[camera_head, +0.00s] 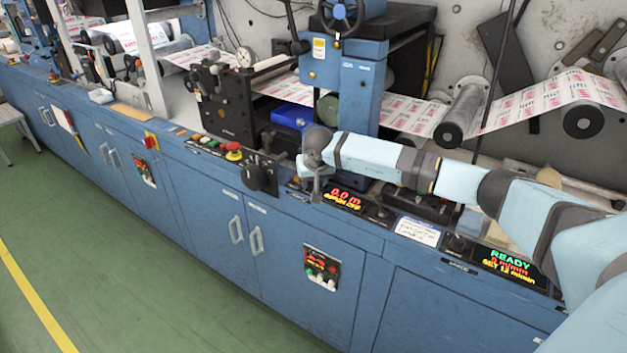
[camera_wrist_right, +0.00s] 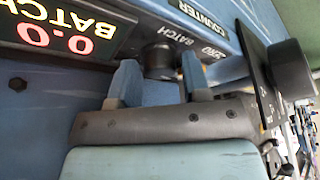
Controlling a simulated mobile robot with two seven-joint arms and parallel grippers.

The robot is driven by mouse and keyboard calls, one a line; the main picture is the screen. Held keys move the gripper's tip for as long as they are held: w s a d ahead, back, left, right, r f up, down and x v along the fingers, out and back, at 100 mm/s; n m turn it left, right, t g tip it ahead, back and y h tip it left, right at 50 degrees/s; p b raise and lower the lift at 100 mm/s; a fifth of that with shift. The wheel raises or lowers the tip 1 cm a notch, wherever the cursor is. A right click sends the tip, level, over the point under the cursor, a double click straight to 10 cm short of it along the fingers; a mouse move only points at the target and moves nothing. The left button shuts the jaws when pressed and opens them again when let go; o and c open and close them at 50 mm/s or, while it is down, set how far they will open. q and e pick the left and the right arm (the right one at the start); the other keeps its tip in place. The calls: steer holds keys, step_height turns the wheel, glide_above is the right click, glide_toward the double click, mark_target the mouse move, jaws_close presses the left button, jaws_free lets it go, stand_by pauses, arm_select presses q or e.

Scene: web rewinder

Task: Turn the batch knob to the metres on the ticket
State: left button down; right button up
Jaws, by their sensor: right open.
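The batch knob (camera_wrist_right: 158,58) is a short dark cylinder on the blue panel in the right wrist view, beside a "BATCH" label. My right gripper (camera_wrist_right: 160,80) is open, with one blue-grey finger on each side of the knob's near end; I cannot tell whether they touch it. In the head view my right gripper (camera_head: 316,189) hangs over the panel just left of the red and yellow display (camera_head: 342,198) and hides the knob. The display reads 0.0 m. A white card (camera_head: 417,231), perhaps the ticket, lies right of it; its writing is too small to read. My left gripper is not seen.
A black handwheel-like part (camera_head: 259,175) stands left of my right gripper; a dark round part (camera_wrist_right: 292,70) shows close by in the wrist view. A blue box (camera_head: 292,116) sits behind. A second display (camera_head: 508,264) reads READY. Green floor (camera_head: 130,270) in front is clear.

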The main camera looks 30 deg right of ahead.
steer(key=c, duration=0.6)
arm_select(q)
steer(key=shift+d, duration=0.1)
arm_select(e)
steer(key=m+h, duration=0.1)
steer(key=m, duration=0.3)
steer(key=shift+a+g, duration=0.1)
steer(key=shift+g, duration=0.3)
steer(key=m+g, duration=0.1)
steer(key=m, duration=0.1)
steer(key=m+h+p, duration=0.1)
steer(key=m, duration=0.2)
steer(key=shift+w+r+g+h, duration=0.1)
steer(key=shift+w+g+h, duration=0.05)
steer(key=shift+g+h, duration=0.2)
steer(key=m+g+p, duration=0.1)
steer(key=m+g, duration=0.1)
steer(key=m, duration=0.2)
steer(key=shift+m, duration=0.4)
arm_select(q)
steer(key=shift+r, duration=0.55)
arm_select(e)
steer(key=shift+m+g, duration=0.65)
steer(key=shift+m, duration=1.25)
